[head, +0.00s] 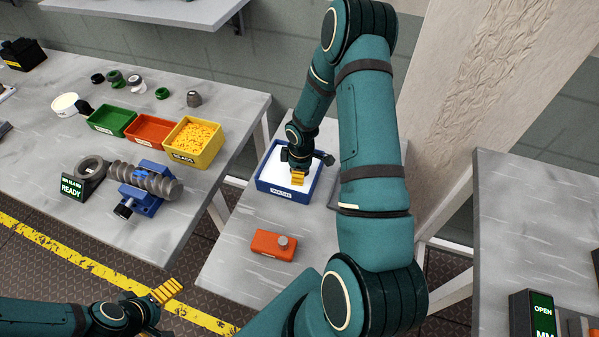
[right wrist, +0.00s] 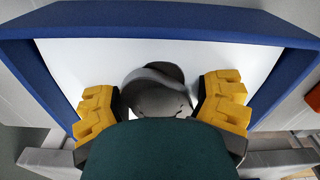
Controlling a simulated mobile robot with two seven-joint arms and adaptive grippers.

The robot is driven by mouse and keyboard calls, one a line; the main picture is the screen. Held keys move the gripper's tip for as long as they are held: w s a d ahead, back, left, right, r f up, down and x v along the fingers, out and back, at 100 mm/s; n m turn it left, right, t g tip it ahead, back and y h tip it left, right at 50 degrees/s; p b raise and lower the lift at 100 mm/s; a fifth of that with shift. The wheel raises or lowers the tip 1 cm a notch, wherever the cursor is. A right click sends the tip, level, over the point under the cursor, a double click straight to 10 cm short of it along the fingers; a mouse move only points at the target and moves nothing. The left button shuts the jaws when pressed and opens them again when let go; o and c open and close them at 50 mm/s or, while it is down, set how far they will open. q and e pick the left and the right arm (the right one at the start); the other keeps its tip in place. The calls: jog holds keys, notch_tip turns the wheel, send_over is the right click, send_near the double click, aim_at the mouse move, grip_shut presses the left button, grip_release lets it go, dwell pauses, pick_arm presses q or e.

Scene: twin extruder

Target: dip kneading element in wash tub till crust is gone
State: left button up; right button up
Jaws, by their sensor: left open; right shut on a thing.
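The wash tub (head: 287,190) is a blue-rimmed box with a white inside and a label on its front, standing on the small middle table. My right gripper (head: 298,178) points down into the tub. In the right wrist view its yellow fingers (right wrist: 165,108) are shut on a dark grey rounded piece, the kneading element (right wrist: 152,88), over the white inside. No crust can be made out on the part that shows; its lower part is hidden. In the head view the element is hidden by the gripper. My left gripper (head: 166,291) is open and empty at the lower left, over the floor.
The left table holds green (head: 112,121), orange (head: 150,131) and yellow (head: 194,142) bins, a screw in a blue vise (head: 146,190) and a READY display (head: 73,187). A pillar stands behind my right arm.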

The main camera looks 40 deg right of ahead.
dwell(0.5)
notch_tip(320, 180, up, 10)
jog(key=p, duration=0.6)
jog(key=shift+f, duration=0.25)
dwell(1.5)
notch_tip(320, 180, up, 4)
jog(key=shift+p, duration=1)
